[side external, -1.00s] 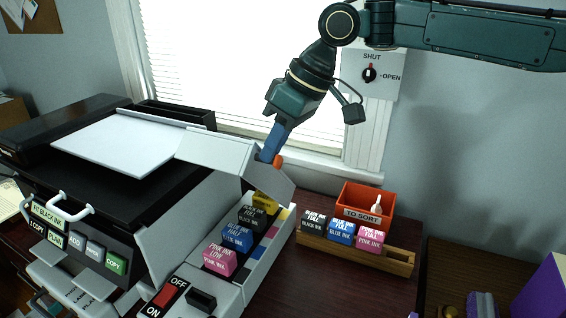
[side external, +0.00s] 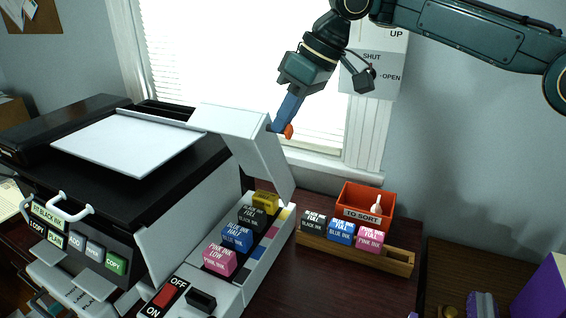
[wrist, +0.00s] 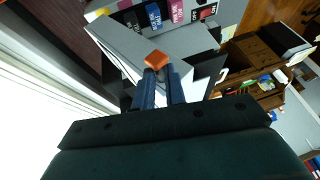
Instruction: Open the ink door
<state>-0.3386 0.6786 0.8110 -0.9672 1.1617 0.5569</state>
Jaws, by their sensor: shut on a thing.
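The ink door (side external: 232,118) is a pale grey lid on the printer, raised and tilted up above the ink bay (side external: 266,262). In the wrist view the door (wrist: 125,42) lies just beyond my fingers. My gripper (side external: 283,128) is at the door's upper far corner, with its blue fingers shut on an orange tab (wrist: 156,60). The tab (side external: 288,132) seems to be on the door's edge; the exact contact is hidden in the side view. In the bay sit a yellow, a black (side external: 251,217), a blue (side external: 237,237) and a pink cartridge (side external: 220,260).
A wooden rack (side external: 350,254) holds black, blue and pink cartridges to the right of the printer. An orange "TO SORT" bin (side external: 364,205) stands behind it. The window and a wall switch (side external: 371,73) are behind my arm. The dark desk between printer and rack is clear.

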